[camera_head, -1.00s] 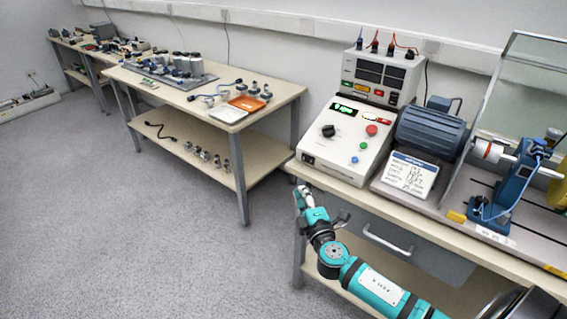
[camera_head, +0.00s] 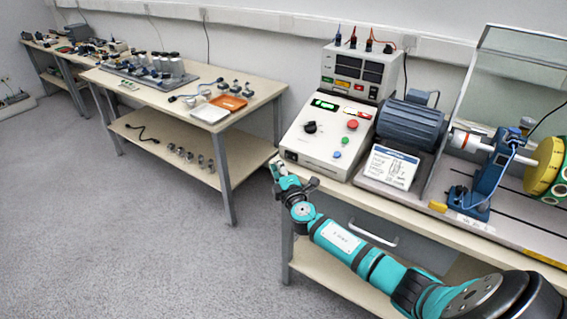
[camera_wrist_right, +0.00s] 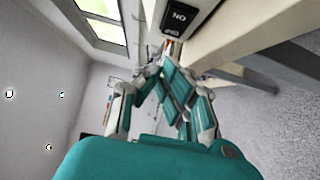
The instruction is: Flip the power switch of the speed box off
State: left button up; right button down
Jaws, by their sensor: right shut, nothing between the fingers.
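The speed box (camera_head: 302,141) is a white sloped console at the left end of the right-hand bench. It has a lit green display, a black knob, and red, green and blue buttons. Its power switch (camera_head: 291,155) is a small black rocker low on the front face. In the right wrist view the black switch (camera_wrist_right: 178,17) shows close, with white lettering. My right gripper (camera_head: 275,164) is shut and empty, just left of and below the switch at the bench corner. Its fingers also show in the right wrist view (camera_wrist_right: 168,78), below the switch; contact cannot be told. My left gripper is not in view.
A meter unit (camera_head: 352,73) stands behind the box. A motor (camera_head: 410,122) and a label card (camera_head: 389,166) are to its right. The bench edge (camera_head: 350,190) runs just above my right arm. Open floor lies to the left.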

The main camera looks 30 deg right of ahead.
aim_at(291, 156)
jog(key=d, duration=0.1)
jog(key=w+d, duration=0.1)
jog(key=shift+w+d, duration=0.1)
jog(key=shift+d, duration=0.25)
jog(key=shift+w+d+m+h+b, duration=0.1)
jog(key=shift+w+m+h+b, duration=0.15)
jog(key=shift+m+h, duration=0.3)
jog(key=shift+s, duration=0.1)
